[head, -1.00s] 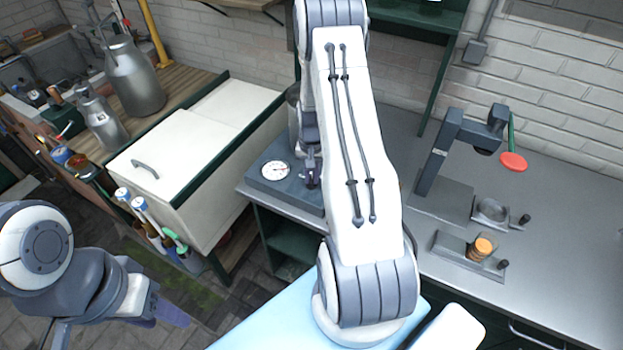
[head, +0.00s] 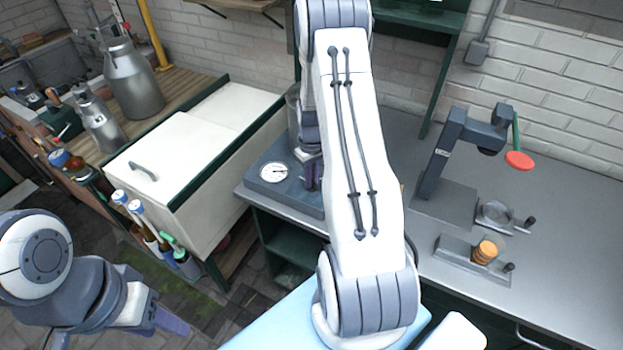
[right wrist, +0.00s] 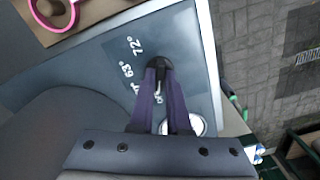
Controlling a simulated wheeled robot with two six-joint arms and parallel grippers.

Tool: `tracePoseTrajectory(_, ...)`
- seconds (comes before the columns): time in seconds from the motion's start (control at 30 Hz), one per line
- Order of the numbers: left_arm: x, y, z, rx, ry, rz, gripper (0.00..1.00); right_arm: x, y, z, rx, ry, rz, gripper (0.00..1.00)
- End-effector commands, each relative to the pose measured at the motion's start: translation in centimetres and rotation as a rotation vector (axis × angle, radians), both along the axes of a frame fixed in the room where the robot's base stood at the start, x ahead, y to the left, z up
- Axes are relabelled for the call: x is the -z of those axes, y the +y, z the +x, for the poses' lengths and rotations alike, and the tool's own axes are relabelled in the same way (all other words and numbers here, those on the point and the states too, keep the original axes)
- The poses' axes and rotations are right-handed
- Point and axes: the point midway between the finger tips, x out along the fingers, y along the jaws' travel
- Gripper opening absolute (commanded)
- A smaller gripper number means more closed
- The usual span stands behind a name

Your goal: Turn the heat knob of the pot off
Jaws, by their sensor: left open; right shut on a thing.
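The black heat knob (right wrist: 158,63) sits on the blue-grey heater base (right wrist: 195,65), beside white marks reading 63° and 72°. My right gripper (right wrist: 160,78) is shut on the knob, its purple fingers on either side. The knob's pointer is partly hidden between the fingers. In the head view the base (head: 255,185) carries a white dial (head: 273,172), and my right gripper (head: 314,176) is at its right part. The pot (head: 293,105) is mostly hidden behind my right arm; its dark side (right wrist: 40,135) fills the wrist view's left. My left gripper (head: 172,322) is open and empty, low at the left.
A white chest (head: 190,150) stands left of the base, with bottles (head: 150,230) along its front. Milk cans (head: 132,82) stand behind it. The counter's far right is clear.

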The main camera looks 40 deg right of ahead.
Motion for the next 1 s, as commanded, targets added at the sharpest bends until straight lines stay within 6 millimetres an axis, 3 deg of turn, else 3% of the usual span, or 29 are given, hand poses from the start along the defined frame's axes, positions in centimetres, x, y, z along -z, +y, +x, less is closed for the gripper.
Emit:
tracePoseTrajectory(0.67,0.12,0.00,0.00,0.000,0.000,0.000,0.50,-0.12,-0.05,0.08,-0.058,-0.002,-0.002,0.00)
tracePoseTrajectory(0.7,0.12,0.00,0.00,0.000,0.000,0.000,0.50,-0.12,-0.05,0.08,-0.058,-0.002,-0.002,0.30)
tracePoseTrajectory(0.73,0.12,0.00,0.01,0.000,0.000,0.000,0.50,-0.12,-0.05,0.08,-0.058,-0.002,-0.002,0.42)
tracePoseTrajectory(1.0,0.13,0.00,0.00,0.000,0.000,0.000,0.50,-0.05,-0.02,0.03,-0.056,-0.001,-0.001,0.45)
